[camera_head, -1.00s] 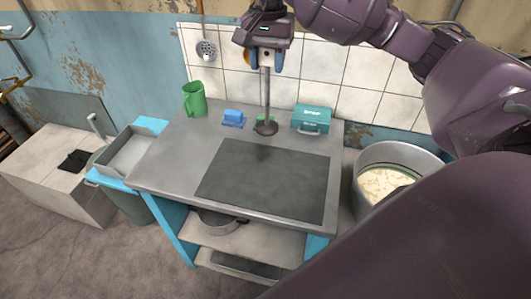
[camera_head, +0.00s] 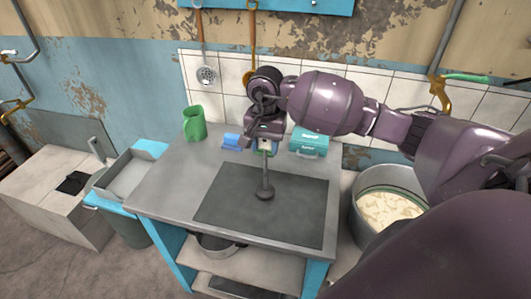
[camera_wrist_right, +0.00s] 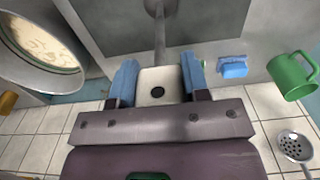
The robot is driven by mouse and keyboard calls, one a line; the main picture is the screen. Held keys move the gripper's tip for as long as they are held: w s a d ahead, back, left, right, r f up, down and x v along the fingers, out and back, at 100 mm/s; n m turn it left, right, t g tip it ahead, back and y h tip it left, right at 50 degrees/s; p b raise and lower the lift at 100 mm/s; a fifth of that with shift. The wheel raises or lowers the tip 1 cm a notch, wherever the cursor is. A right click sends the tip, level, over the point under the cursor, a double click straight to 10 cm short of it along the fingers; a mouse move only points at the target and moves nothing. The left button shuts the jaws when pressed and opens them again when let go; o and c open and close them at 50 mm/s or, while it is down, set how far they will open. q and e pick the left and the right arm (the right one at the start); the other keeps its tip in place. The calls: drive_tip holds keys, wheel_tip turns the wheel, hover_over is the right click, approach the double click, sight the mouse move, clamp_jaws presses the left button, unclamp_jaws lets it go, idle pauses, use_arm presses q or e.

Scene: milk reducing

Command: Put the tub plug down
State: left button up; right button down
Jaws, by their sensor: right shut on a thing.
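The tub plug (camera_head: 265,183) has a grey rod with a round dark foot at its lower end and a pale block at its top. My right gripper (camera_head: 265,147) is shut on the pale block, with the rod hanging upright below. In the head view the foot appears over the dark mat (camera_head: 225,205) on the grey table; I cannot tell whether it touches. In the right wrist view the blue fingers (camera_wrist_right: 157,85) grip both sides of the pale block, and the rod (camera_wrist_right: 160,35) runs away from them. My left gripper is not in view.
A green mug (camera_head: 194,124), a blue sponge-like block (camera_head: 231,141) and a teal box (camera_head: 309,143) stand at the table's back. A metal vat (camera_head: 355,205) of pale curds stands right of the table. The mat's front and left are clear.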

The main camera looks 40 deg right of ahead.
sight(265, 166)
wheel_tip(265, 166, down, 3)
drive_tip(key=shift+f, duration=0.15)
drive_tip(key=shift+f, duration=0.15)
drive_tip(key=c, duration=0.6)
unclamp_jaws()
